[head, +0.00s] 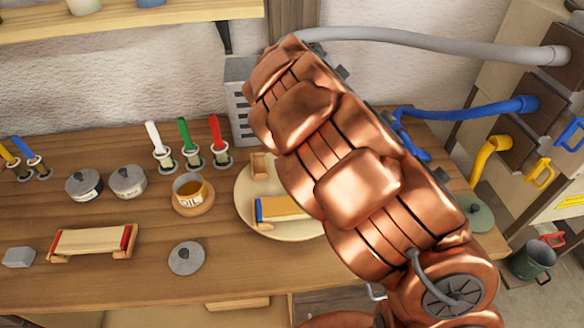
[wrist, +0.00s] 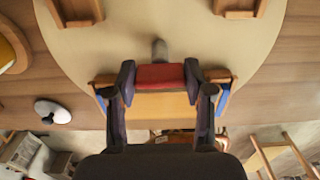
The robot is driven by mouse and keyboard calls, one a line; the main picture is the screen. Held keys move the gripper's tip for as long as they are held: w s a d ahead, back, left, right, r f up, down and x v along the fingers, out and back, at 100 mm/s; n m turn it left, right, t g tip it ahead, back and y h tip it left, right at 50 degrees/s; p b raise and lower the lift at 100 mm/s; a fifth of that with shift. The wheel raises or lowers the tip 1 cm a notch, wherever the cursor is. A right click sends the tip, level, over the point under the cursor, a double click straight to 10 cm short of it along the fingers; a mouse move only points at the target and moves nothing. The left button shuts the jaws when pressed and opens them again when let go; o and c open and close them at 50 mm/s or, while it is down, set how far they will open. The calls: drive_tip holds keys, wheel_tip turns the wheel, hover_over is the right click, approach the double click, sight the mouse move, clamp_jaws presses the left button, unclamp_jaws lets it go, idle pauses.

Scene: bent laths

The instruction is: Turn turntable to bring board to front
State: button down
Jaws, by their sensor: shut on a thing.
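The turntable (head: 243,190) is a pale round disc on the bench, partly hidden behind my arm; it also shows in the wrist view (wrist: 160,22). A board (head: 282,207) with blue ends lies across wooden supports on its front part. Its right end is hidden in the head view; both blue ends show in the wrist view (wrist: 150,106). My gripper (wrist: 160,82) is shut on a red piece (wrist: 160,75) beside the board, over the disc. A short grey peg (wrist: 159,48) shows just beyond it. The gripper is hidden in the head view.
An oil pot (head: 190,190) stands close left of the turntable. A grey lid (head: 186,258) lies in front. A red-ended board (head: 92,242) rests on a stand at left. Clamps with coloured handles (head: 189,145) stand behind. Pipes and a green bucket (head: 532,259) are at right.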

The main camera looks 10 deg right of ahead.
drive_tip(key=shift+c, duration=2.2)
unclamp_jaws()
drive_tip(key=shift+w+d+r, duration=0.1)
drive_tip(key=shift+r, duration=4.35)
wheel_tip(320, 180, up, 3)
